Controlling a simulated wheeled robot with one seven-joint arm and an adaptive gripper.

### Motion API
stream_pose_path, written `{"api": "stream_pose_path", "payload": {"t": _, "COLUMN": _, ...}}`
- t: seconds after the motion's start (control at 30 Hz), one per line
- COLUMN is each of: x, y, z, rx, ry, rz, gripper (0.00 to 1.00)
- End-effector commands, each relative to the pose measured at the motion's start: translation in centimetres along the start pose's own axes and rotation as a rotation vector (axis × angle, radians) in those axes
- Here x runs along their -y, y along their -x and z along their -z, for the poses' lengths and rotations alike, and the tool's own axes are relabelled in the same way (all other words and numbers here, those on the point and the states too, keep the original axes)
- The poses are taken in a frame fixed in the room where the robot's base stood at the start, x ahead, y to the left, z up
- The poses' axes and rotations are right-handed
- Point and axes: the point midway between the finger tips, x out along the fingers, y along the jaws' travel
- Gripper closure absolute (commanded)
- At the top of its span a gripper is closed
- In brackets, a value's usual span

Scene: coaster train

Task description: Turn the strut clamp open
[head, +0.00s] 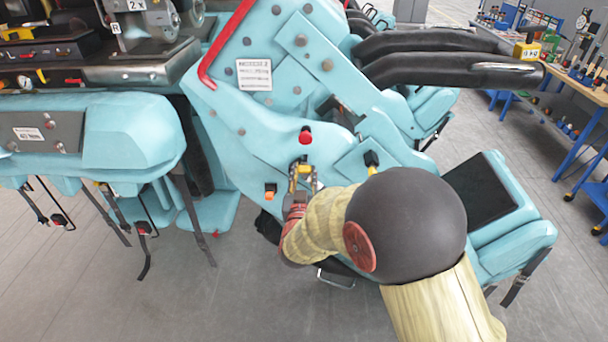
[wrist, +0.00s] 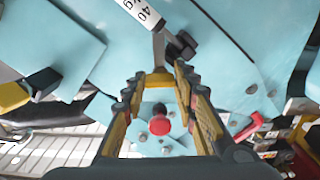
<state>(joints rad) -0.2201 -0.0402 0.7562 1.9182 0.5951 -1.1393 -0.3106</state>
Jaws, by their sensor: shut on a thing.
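My gripper (head: 301,172) reaches the lower side of the teal seat frame, just below a red knob (head: 305,137). In the wrist view, my gripper's (wrist: 160,76) fingers come together at the base of a narrow grey metal lever (wrist: 159,50), which appears to be part of the strut clamp. The fingers are shut on it. A black block (wrist: 182,45) sits at its right, below a white strut (wrist: 143,11) with a "40 kg" label. The red knob (wrist: 160,124) shows between the fingers, apart from them. In the head view, the gripper hides most of the clamp.
A red bar (head: 222,45) runs along the frame's upper left edge. Workbenches (head: 572,92) stand at the far right.

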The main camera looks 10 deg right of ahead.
Motion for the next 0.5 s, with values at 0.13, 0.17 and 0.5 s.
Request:
{"api": "stream_pose_path", "payload": {"t": 0.13, "x": -0.01, "y": -0.01, "z": 0.02, "rx": 0.001, "ry": 0.139, "rz": 0.000, "gripper": 0.97}}
{"api": "stream_pose_path", "payload": {"t": 0.17, "x": -0.01, "y": -0.01, "z": 0.03, "rx": 0.001, "ry": 0.167, "rz": 0.000, "gripper": 0.97}}
{"api": "stream_pose_path", "payload": {"t": 0.5, "x": -0.03, "y": -0.01, "z": 0.10, "rx": 0.001, "ry": 0.480, "rz": 0.000, "gripper": 0.97}}
